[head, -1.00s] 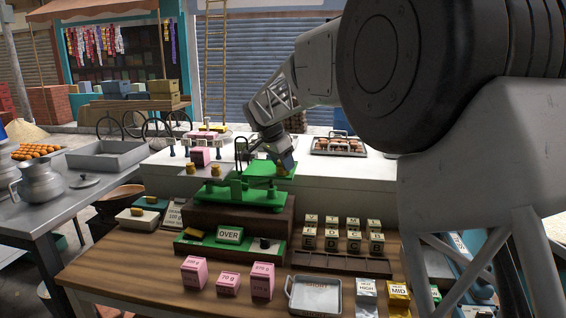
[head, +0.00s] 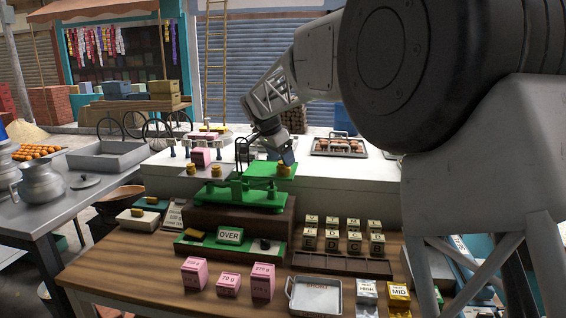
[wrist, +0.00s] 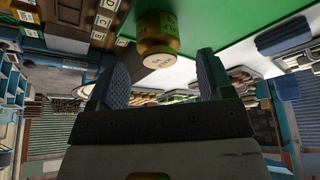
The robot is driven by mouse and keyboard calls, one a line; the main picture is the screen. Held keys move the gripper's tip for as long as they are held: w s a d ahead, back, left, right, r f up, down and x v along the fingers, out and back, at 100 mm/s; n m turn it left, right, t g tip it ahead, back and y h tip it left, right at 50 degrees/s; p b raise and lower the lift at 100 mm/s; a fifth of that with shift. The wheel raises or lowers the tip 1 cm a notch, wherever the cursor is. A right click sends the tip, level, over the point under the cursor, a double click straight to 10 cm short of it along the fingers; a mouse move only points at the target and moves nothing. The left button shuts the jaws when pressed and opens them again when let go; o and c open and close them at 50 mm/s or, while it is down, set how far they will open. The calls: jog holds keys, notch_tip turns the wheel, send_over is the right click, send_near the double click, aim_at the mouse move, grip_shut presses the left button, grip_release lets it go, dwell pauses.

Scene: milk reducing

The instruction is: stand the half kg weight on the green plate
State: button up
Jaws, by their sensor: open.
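A small brass weight (head: 284,169) stands on the green plate (head: 258,169) of the balance, near its right edge. The wrist view shows the same weight (wrist: 158,32) against the green plate (wrist: 225,22), with its pale labelled top towards me; I cannot read the label well. My gripper (head: 286,157) is open, just above and apart from the weight. In the wrist view its two blue-grey fingers (wrist: 160,72) are spread with nothing between them.
The green balance (head: 238,192) stands on a dark wooden block. In front are a sign reading OVER (head: 230,235), pink boxes (head: 194,273), lettered blocks (head: 353,241) and a metal tray (head: 315,296).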

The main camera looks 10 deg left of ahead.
jog(key=v, duration=0.9)
jog(key=shift+r, duration=0.25)
jog(key=shift+s, duration=0.1)
dwell(0.4)
jog(key=s+d+f+n+y, duration=0.1)
jog(key=s+d+n, duration=0.1)
jog(key=s+d, duration=0.9)
jog(key=s+d+f+n+y, duration=0.1)
jog(key=s+d+f+n, duration=0.1)
jog(key=s+d, duration=1)
jog(key=s+d+f+n, duration=0.1)
jog(key=s+d+f, duration=0.3)
jog(key=s, duration=0.5)
jog(key=s+d+f+n, duration=0.2)
jog(key=s+d+f, duration=0.3)
jog(key=s, duration=0.3)
jog(key=s+d+f+n+y, duration=0.1)
jog(key=s+d+f, duration=0.4)
jog(key=s+f, duration=0.2)
jog(key=s, duration=0.2)
jog(key=shift+s+d+n+g, duration=0.15)
jog(key=shift+s+n+g, duration=0.15)
jog(key=shift+s+n, duration=0.1)
